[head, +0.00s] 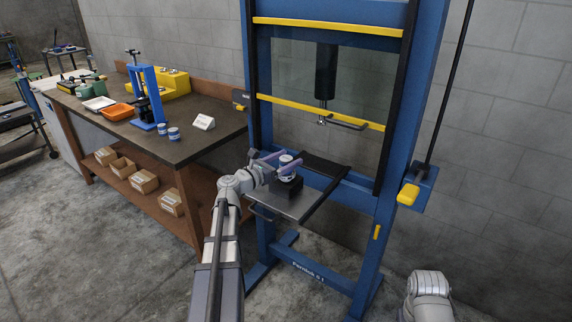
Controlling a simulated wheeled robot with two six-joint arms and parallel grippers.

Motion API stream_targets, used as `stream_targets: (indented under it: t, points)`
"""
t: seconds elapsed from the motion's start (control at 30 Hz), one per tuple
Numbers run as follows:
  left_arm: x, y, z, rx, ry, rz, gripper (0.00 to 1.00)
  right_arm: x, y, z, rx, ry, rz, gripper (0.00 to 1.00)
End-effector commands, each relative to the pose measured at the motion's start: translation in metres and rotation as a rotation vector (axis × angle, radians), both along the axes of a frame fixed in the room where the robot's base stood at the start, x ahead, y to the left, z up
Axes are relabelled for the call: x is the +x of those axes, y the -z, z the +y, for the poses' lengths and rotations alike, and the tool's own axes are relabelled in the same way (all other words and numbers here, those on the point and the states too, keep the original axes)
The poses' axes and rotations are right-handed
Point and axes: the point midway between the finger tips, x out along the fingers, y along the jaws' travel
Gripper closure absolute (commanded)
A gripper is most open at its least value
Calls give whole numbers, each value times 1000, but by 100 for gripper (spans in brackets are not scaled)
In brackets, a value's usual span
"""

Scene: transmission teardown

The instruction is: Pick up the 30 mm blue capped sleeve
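A small white-and-blue sleeve (286,159) stands upright at the press, above a black block (286,187) on the press table (302,206). My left gripper (285,161) has its two purple fingers on either side of this sleeve, one behind it and one across its front. I cannot tell whether the fingers touch it or whether it rests on the block. Two similar blue-and-white sleeves stand on the workbench, one at the left (162,128) and one at the right (174,133). Sizes cannot be read. My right gripper is out of view; only part of that arm shows at the lower right.
The blue press frame (401,145) surrounds the press table, with a black ram (326,72) above. The workbench (205,145) at left holds an orange tray (115,112), a small blue press (150,95) and a white sign (204,122). Floor in front is clear.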

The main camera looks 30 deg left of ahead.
Motion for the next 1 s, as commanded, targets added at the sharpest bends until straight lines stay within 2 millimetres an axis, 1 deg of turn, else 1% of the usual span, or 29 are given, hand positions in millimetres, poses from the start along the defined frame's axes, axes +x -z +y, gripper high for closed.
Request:
stream_targets:
  t: [0.03, 0.07, 0.67, 0.7, 1.0]
  points:
    - [0, 0, 0, 0, 0, 0, 28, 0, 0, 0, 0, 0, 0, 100]
    - [0, 0, 0, 0, 0, 0, 31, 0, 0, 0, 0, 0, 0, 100]
    - [0, 0, 0, 0, 0, 0, 98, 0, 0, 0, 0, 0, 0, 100]
    - [0, 0, 0, 0, 0, 0, 100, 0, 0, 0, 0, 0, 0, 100]
    - [0, 0, 0, -1, 0, -1, 100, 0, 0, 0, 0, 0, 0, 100]
